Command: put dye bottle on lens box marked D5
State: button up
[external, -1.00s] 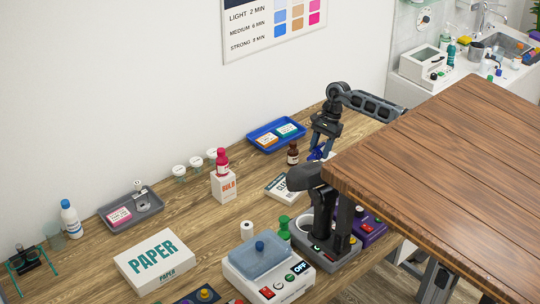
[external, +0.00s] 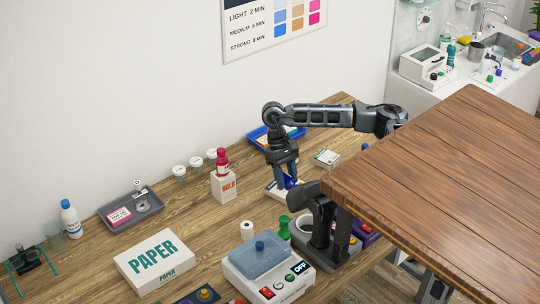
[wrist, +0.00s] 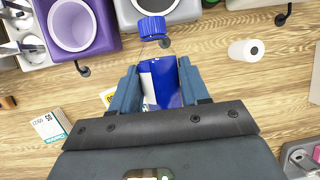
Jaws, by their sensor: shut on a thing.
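My gripper (external: 286,178) is shut on a blue bottle (external: 289,182). In the wrist view the bottle (wrist: 166,82) has a blue cap (wrist: 152,27), a clear neck and a partly white side, between both fingers (wrist: 158,85). A flat white box (external: 272,190) lies at the gripper in the external view, mostly hidden by it; I cannot tell whether the bottle touches it. Another white box with teal print (external: 327,158) lies to the right, and shows in the wrist view (wrist: 50,125). I cannot clearly read a D5 mark on either.
A red bottle (external: 221,159) stands on a BULB box (external: 223,187) to the left. A blue tray (external: 259,140) is behind my arm. A green-topped piece (external: 284,227), a white roll (external: 247,230) and a white OFF device (external: 262,287) stand in front. The dark wooden tabletop (external: 440,180) blocks the right.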

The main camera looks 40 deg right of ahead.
jog(key=s+d+f+b, duration=0.1)
jog(key=s+d+b, duration=0.1)
jog(key=s+b, duration=0.25)
send_over(271, 226)
jog(key=w, duration=0.2)
notch_tip(271, 226, down, 6)
jog(key=shift+s+f, duration=0.1)
jog(key=shift+f, duration=2.15)
jog(key=shift+f, duration=0.15)
jog(key=o, duration=1.2)
jog(key=shift+d, duration=0.1)
